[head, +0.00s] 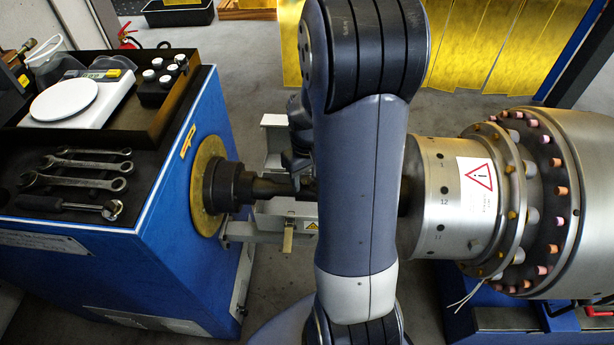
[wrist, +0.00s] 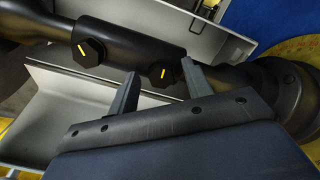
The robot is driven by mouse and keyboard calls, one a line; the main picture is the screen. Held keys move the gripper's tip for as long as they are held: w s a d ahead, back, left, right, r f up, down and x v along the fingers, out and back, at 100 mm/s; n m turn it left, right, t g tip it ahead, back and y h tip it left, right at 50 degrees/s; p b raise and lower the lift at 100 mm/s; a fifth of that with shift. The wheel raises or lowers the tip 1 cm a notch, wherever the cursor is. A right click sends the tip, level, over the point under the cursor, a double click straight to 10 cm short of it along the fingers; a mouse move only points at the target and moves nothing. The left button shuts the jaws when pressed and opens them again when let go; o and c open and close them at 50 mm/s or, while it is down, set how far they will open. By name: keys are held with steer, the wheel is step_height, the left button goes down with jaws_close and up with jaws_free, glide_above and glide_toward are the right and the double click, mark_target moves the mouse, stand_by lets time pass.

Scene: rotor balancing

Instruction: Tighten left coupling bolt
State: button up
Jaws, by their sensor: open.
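The dark coupling shaft (head: 268,188) runs from the blue machine to the big steel rotor, partly hidden by my arm. In the wrist view two black knob-like bolts with yellow marks sit on the coupling (wrist: 130,40). One bolt (wrist: 163,74) is nearer the brass disc, which lies on the left in the head view. The other bolt (wrist: 88,51) is farther from it. My gripper (wrist: 160,78) is open and empty, its two fingers on either side of the bolt nearer the disc. I cannot tell whether they touch it. The bolts cannot be made out in the head view.
The blue machine (head: 185,215) carries wrenches (head: 80,180), a white scale (head: 75,98) and several small weights (head: 165,75). The brass disc (head: 208,185) faces the coupling. The steel rotor (head: 445,195) fills the right. A pale metal channel (wrist: 65,110) lies below the shaft.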

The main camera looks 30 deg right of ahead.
steer(key=shift+c, duration=0.5)
steer(key=c, duration=0.9)
steer(key=shift+m, duration=0.3)
steer(key=m, duration=0.4)
steer(key=shift+a+m, duration=0.1)
steer(key=shift+m, duration=0.2)
steer(key=m, duration=0.4)
steer(key=shift+a+p, duration=0.1)
steer(key=shift+p, duration=0.2)
steer(key=m, duration=0.5)
steer(key=shift+w, duration=0.15)
steer(key=m, duration=0.4)
steer(key=shift+w+a+m, duration=0.1)
steer(key=shift+w+m, duration=0.05)
steer(key=shift+m, duration=0.25)
